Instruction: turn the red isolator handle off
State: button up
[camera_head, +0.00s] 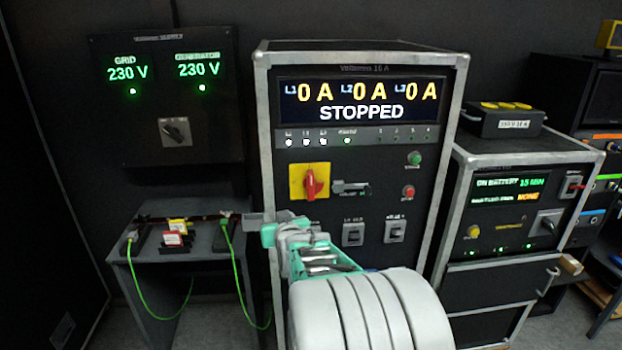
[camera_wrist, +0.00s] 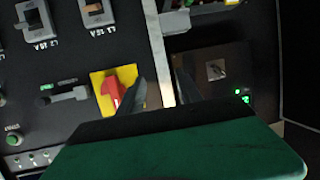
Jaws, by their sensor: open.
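The red isolator handle (camera_head: 313,182) sits on a yellow square plate (camera_head: 296,172) on the front of the middle cabinet. It stands about upright there. In the wrist view, which is turned over, the red handle (camera_wrist: 113,90) and yellow plate (camera_wrist: 128,73) lie left of the fingers. My gripper (camera_head: 263,218) is below and left of the handle, near the cabinet's left edge. In the wrist view my gripper (camera_wrist: 160,92) is open and empty. One finger overlaps the plate's edge; the handle is not between the fingers. The contact distance cannot be told.
The cabinet display (camera_head: 362,103) reads STOPPED with 0 A on each line. A small lever (camera_head: 352,188) is right of the handle, with breakers (camera_head: 353,233) below. A low table (camera_head: 150,210) with green cables stands left. A battery unit (camera_head: 515,205) stands right.

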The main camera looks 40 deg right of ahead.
aim_at(311, 182)
jog(key=s+d+r+m+t+h, duration=0.2)
jog(key=d+r+h, duration=0.2)
jog(key=d, duration=0.7)
jog(key=p+x, duration=0.1)
jog(key=x, duration=0.1)
jog(key=p+x, duration=0.1)
jog(key=x, duration=0.1)
jog(key=p+x, duration=0.1)
jog(key=x, duration=0.2)
jog(key=shift+w+f, duration=0.1)
jog(key=shift+f, duration=0.2)
grip_shut()
